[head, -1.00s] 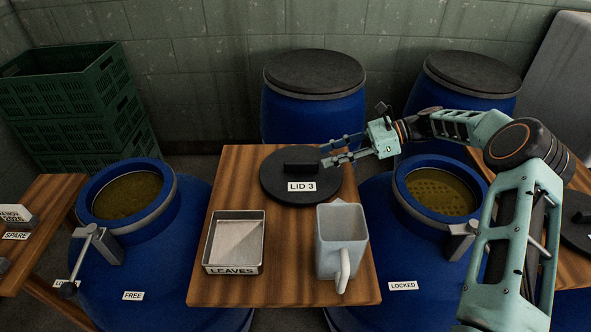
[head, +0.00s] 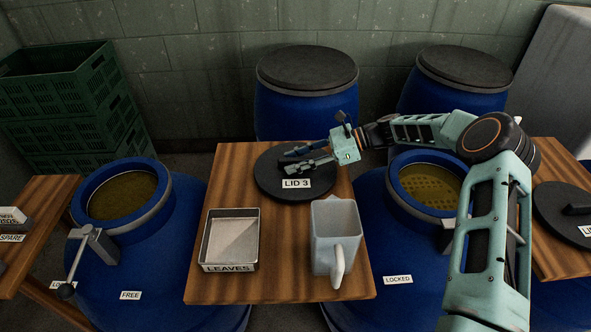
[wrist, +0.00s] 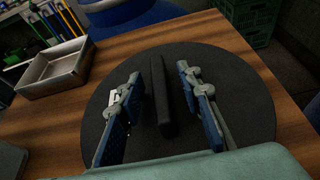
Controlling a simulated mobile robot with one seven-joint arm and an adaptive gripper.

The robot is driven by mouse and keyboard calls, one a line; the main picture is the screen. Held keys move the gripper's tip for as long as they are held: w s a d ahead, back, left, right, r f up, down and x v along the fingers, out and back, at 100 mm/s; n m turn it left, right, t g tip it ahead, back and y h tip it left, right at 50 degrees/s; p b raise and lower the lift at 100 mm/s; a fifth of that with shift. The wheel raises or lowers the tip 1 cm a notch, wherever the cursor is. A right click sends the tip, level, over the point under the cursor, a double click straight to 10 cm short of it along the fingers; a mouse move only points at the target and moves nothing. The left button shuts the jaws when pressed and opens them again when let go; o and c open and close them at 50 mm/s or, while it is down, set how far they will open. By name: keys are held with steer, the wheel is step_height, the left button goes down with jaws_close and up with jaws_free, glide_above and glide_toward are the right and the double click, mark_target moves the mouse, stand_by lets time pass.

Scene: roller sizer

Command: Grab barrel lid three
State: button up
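Barrel lid three (head: 268,182) is a round dark disc labelled "LID 3", lying flat on the wooden table, with a raised bar handle (wrist: 160,98) across its middle. My gripper (head: 287,158) is over the lid, reaching in from the right. In the wrist view my gripper (wrist: 159,75) is open, with one finger on each side of the bar handle. A gap shows between each finger and the handle. In the head view the fingers mostly hide the handle. I cannot tell exactly how far down the fingertips are.
A metal tray labelled "LEAVES" (head: 207,245) and a grey jug (head: 336,225) stand in front of the lid. Open blue barrels labelled "FREE" (head: 130,262) and "LOCKED" (head: 378,255) flank the table. Lidded barrels (head: 305,110) stand behind. Green crates (head: 70,115) are at back left.

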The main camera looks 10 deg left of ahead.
jaws_close()
steer(key=shift+r, duration=0.1)
